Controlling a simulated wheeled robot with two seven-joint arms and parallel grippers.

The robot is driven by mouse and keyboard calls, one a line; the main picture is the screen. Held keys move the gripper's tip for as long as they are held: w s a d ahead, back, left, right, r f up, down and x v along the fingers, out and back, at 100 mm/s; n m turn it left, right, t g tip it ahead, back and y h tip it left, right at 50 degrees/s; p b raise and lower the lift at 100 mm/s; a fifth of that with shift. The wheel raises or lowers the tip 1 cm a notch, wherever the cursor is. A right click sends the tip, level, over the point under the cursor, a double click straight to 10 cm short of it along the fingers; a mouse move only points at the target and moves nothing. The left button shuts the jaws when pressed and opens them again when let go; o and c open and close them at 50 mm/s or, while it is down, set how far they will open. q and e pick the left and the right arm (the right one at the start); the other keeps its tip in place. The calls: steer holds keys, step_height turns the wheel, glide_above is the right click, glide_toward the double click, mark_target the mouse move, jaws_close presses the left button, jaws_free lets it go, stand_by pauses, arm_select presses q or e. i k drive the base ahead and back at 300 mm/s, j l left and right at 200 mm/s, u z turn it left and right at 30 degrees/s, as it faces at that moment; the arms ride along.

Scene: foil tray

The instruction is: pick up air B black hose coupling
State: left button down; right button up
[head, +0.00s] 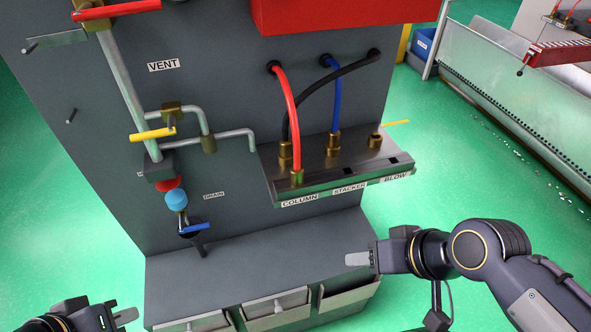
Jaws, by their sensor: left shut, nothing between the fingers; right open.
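The black hose (318,86) leaves the grey panel at the upper right and curves down to the left. Its brass coupling (285,151) stands upright on the metal manifold shelf (340,164), behind the red hose's coupling (297,177). The red hose partly crosses in front of the black one. My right gripper (358,259) is open and empty, below and to the right of the shelf, apart from the coupling. My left gripper (127,317) is shut and empty at the bottom left edge, far from the coupling.
The blue hose's coupling (333,142) and a bare brass fitting (375,139) stand to the right on the shelf. Pipes and a yellow valve handle (153,134) are on the panel at left. A grey ledge (240,265) with bins lies below. A red box (345,14) overhangs above.

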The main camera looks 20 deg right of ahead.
mark_target(286, 143)
steer(key=l+u, duration=0.5)
steer(key=u, duration=0.25)
steer(key=l+u, duration=0.35)
steer(key=k+j, duration=0.05)
steer(key=j, duration=0.1)
